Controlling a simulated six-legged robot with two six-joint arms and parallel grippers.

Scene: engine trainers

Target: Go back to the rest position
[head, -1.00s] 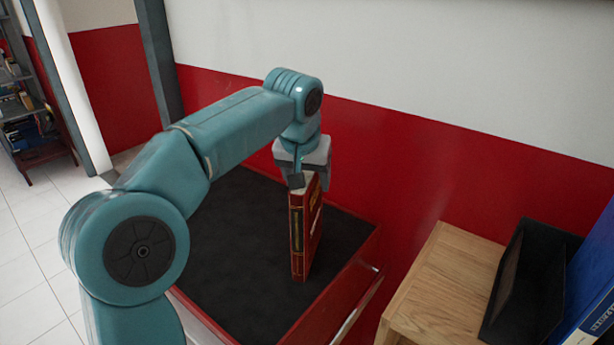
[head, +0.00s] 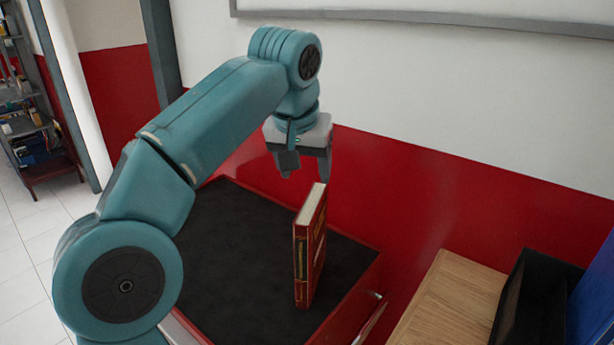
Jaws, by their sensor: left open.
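My left gripper (head: 304,168) hangs from the teal left arm, pointing down, near the middle of the head view. It is open and empty, a little above and apart from a red book (head: 309,250). The book stands upright on the dark top (head: 235,270) of a red-edged cabinet. My right gripper is not in view.
A wooden surface (head: 450,305) with a black holder (head: 530,300) and a blue item (head: 592,305) is at the lower right. A red and white wall (head: 450,190) stands close behind. A shelf with several items (head: 32,130) is at the far left.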

